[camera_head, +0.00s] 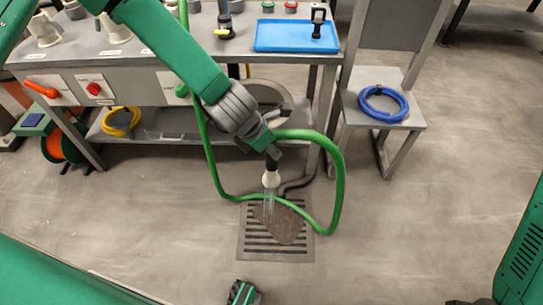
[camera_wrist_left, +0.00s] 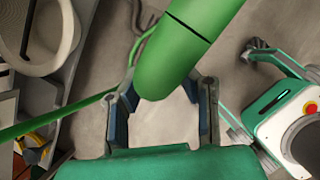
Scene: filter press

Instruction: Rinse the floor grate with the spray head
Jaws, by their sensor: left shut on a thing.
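A green hose (camera_head: 339,185) loops from the gripper over the grate and up to the left. In the left wrist view a thick green cylinder (camera_wrist_left: 185,45), handle or hose, lies at the fingers of the left gripper (camera_wrist_left: 167,95).
A bench (camera_head: 125,73) with cups and a blue tray (camera_head: 297,36) stands behind the grate. A coiled blue hose (camera_head: 384,104) lies on a grey seat at right. A yellow coil (camera_head: 121,122) is on the lower shelf. The floor right of the grate is clear.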

